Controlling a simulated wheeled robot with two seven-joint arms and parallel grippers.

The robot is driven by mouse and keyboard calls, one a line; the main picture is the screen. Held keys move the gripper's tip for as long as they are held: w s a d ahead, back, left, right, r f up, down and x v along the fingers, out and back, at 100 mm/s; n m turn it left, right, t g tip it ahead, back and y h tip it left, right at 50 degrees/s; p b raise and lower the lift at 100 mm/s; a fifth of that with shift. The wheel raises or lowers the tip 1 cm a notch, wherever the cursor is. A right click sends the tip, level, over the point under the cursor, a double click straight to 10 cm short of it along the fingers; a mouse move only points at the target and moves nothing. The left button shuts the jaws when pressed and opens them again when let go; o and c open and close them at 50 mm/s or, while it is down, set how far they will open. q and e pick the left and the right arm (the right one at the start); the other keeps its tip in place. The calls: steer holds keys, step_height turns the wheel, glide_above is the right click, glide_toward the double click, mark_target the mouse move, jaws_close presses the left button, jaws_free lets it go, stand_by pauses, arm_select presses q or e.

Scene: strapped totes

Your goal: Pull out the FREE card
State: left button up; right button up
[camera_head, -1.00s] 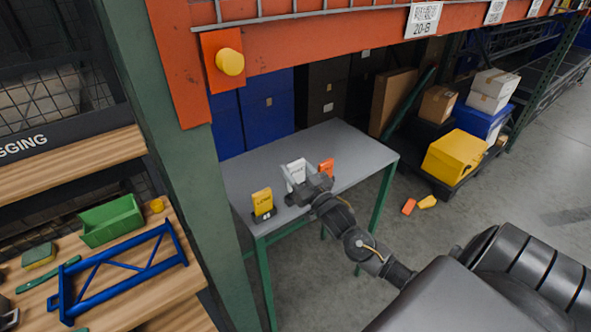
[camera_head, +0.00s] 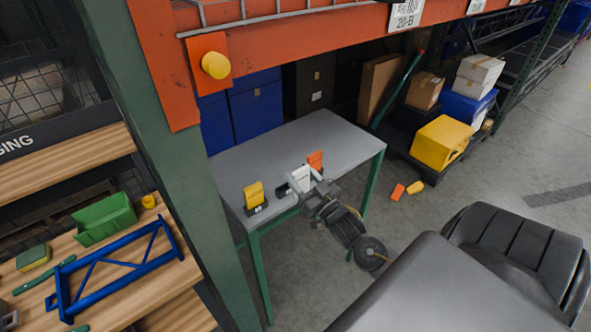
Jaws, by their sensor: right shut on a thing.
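Three cards are at the grey table (camera_head: 245,158). A yellow card (camera_head: 254,194) stands upright in a dark holder (camera_head: 257,209) at the front left. An orange card (camera_head: 315,160) stands farther back on the right. Between them, my right gripper (camera_head: 305,178) is shut on a white card (camera_head: 300,176). The white card is apart from a dark holder (camera_head: 282,190) just left of it, which is partly hidden. The print on the cards is too small to read surely, and the gripper hides part of the white one. My left gripper is not in view.
A green post (camera_head: 190,200) and an orange beam (camera_head: 290,55) stand close to the table. At the left, a workbench holds a green bin (camera_head: 104,219) and a blue frame (camera_head: 115,265). A yellow box (camera_head: 440,140) and cartons sit behind right. The floor right of the table is mostly open.

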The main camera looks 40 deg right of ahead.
steer(key=shift+s+p, duration=0.35)
steer(key=shift+s, duration=1.05)
